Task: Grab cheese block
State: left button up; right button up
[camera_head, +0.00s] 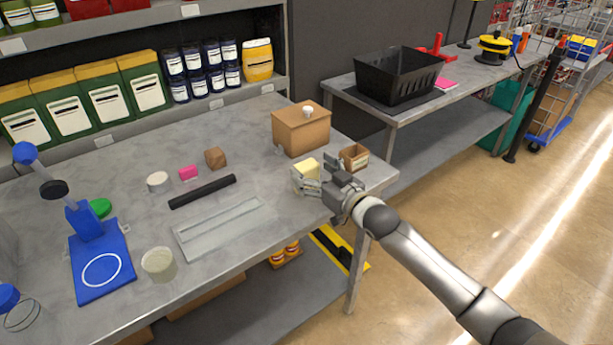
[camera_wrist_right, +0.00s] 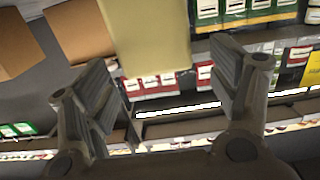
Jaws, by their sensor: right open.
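The cheese block (camera_head: 306,169) is a pale yellow block near the right front part of the grey workbench in the head view. It also shows large at the top of the right wrist view (camera_wrist_right: 148,38), ahead of and between the two fingers. My right gripper (camera_head: 317,176) is open, with its fingers at the near side of the block. In the right wrist view the open fingers (camera_wrist_right: 163,78) have a gap on both sides of the block. I cannot tell whether a finger touches it. My left gripper is not in view.
A brown box with a white knob (camera_head: 302,131) stands behind the cheese, and a small open wooden box (camera_head: 354,157) stands close to its right. A grey tray (camera_head: 220,227), a black bar (camera_head: 202,191) and a blue stand (camera_head: 100,262) lie further left. The bench's front edge is near.

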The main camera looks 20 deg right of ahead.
jog(key=shift+x, duration=1.55)
jog(key=shift+d+f, duration=0.1)
jog(key=shift+c, duration=0.3)
jog(key=c, duration=1.2)
